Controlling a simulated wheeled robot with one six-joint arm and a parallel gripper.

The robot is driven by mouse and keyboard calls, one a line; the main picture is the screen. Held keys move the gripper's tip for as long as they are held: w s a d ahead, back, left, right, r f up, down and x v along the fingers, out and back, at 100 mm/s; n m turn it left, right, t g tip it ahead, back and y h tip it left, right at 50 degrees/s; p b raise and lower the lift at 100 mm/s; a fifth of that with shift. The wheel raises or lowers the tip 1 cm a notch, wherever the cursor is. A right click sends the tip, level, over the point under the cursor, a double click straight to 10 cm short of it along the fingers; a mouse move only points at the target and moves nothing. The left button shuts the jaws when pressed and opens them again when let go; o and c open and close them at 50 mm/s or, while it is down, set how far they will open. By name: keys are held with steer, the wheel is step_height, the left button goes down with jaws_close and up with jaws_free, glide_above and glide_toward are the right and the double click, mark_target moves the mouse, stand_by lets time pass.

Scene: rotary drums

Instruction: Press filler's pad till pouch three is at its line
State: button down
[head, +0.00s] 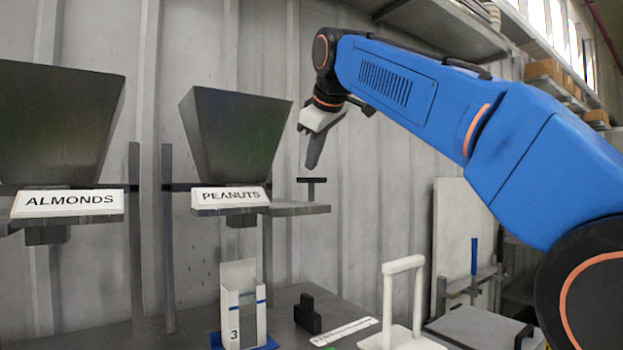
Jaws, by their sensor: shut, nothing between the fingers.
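The peanuts filler is a dark metal hopper (235,135) with a "PEANUTS" label, on a bracket shelf. A black T-shaped pad (312,181) stands on the right end of that shelf. My gripper (313,166) is shut and empty, pointing down just above the pad. I cannot tell whether they touch. The white pouch marked 3 (234,334) stands upright under the peanuts spout, in a blue holder (269,343). A blue line (261,301) crosses the pouch's upper part. A grey strip shows on its front; the level of the contents is not clear.
The almonds hopper (60,120) stands to the left. On the bench are a black block (307,314), a white strip with marks (345,331) and a white frame with an upright handle (388,300). A pale board (455,235) leans behind. My blue arm spans the upper right.

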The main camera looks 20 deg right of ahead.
steer(key=shift+r, duration=2.55)
steer(key=shift+s, duration=0.1)
